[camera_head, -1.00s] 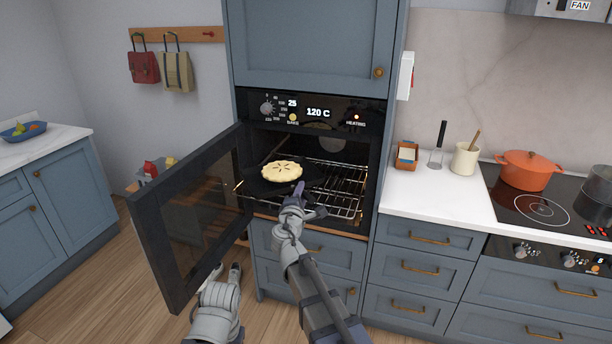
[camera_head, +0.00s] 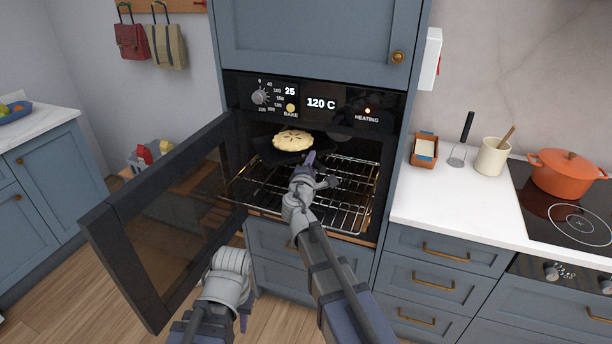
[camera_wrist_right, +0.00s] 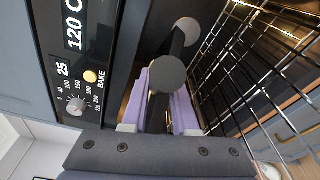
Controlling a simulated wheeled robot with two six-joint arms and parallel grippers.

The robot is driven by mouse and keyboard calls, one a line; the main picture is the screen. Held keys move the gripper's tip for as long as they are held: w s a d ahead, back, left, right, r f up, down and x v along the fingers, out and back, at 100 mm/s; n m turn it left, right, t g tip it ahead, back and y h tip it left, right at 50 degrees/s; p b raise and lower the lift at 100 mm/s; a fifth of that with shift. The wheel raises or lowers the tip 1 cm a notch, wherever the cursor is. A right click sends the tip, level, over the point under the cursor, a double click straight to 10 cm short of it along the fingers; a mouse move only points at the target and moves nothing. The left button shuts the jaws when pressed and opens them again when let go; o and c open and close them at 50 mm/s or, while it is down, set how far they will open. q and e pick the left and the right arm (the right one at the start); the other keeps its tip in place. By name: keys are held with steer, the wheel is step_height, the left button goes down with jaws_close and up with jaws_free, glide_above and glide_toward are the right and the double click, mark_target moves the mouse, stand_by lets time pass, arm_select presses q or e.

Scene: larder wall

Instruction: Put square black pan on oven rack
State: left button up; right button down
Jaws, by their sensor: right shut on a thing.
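The square black pan (camera_head: 283,157) is in the open oven's cavity, with a pale pie (camera_head: 293,140) on it. It is toward the left and back, and appears above the wire oven rack (camera_head: 335,205); contact with the rack cannot be made out. My right gripper (camera_head: 309,165) reaches into the oven at the pan's near side. In the right wrist view its purple fingers (camera_wrist_right: 160,95) are shut on a dark bar with round ends, apparently the pan's handle. My left gripper (camera_head: 243,308) is low in front of the oven door, mostly hidden by its own wrist.
The oven door (camera_head: 165,215) hangs open to the left, beside my left arm. The control panel (camera_head: 310,103) is above the opening and reads 120 C. The rack's front and right are bare.

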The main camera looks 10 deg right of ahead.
steer(key=shift+f+b, duration=5.05)
steer(key=shift+b, duration=0.05)
steer(key=shift+r, duration=0.1)
steer(key=c, duration=1.1)
jaws_free()
steer(key=shift+c, duration=0.2)
steer(key=o, duration=0.5)
steer(key=shift+c, duration=0.2)
steer(key=shift+s, duration=0.1)
steer(key=v, duration=1.2)
steer(key=shift+p, duration=0.45)
